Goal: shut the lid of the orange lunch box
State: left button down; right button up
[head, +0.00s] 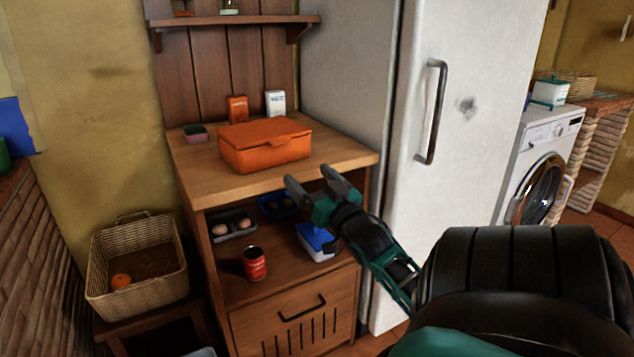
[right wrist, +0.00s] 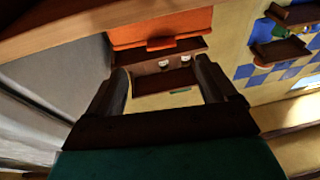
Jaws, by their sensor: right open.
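The orange lunch box (head: 262,152) stands on the wooden counter top of the cabinet. Its lid (head: 262,131) lies down over the box, with a small tab at the front right; I cannot tell whether it is fully closed. My right gripper (head: 311,180) is open and empty, in front of the counter's front edge, below and to the right of the box and apart from it. In the right wrist view, the orange box (right wrist: 150,28) shows beyond the open fingers (right wrist: 162,70). My left gripper is not in view.
An orange carton (head: 237,108), a white carton (head: 275,103) and a small dark container (head: 195,133) stand behind the box. The fridge (head: 450,200) is close on the right. Below, a shelf holds a red can (head: 254,264) and a blue-and-white box (head: 318,243).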

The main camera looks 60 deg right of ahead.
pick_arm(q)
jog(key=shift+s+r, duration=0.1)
pick_arm(e)
jog(key=shift+v, duration=1.15)
jog(key=w+a+f+n+g+y, duration=0.2)
jog(key=a+f+n+g+y, duration=0.35)
jog(key=a+f, duration=1.25)
jog(key=s+a+f+n+g+y, duration=0.1)
jog(key=s+a+f+y, duration=0.1)
jog(key=a, duration=0.6)
jog(key=s+a+f+g+y+p, duration=0.1)
jog(key=s+a+f+y, duration=0.15)
jog(key=a, duration=0.45)
jog(key=s+a+f+n+g+y, duration=0.1)
jog(key=s+a+y, duration=0.1)
jog(key=a, duration=0.6)
pick_arm(q)
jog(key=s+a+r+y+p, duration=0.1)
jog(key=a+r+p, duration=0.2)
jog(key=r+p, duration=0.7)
jog(key=p, duration=0.3)
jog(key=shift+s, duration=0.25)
pick_arm(e)
jog(key=s+d+r+h, duration=0.1)
jog(key=d+r, duration=0.2)
jog(key=r, duration=0.6)
jog(key=shift+s+d, duration=0.25)
jog(key=shift+d, duration=0.05)
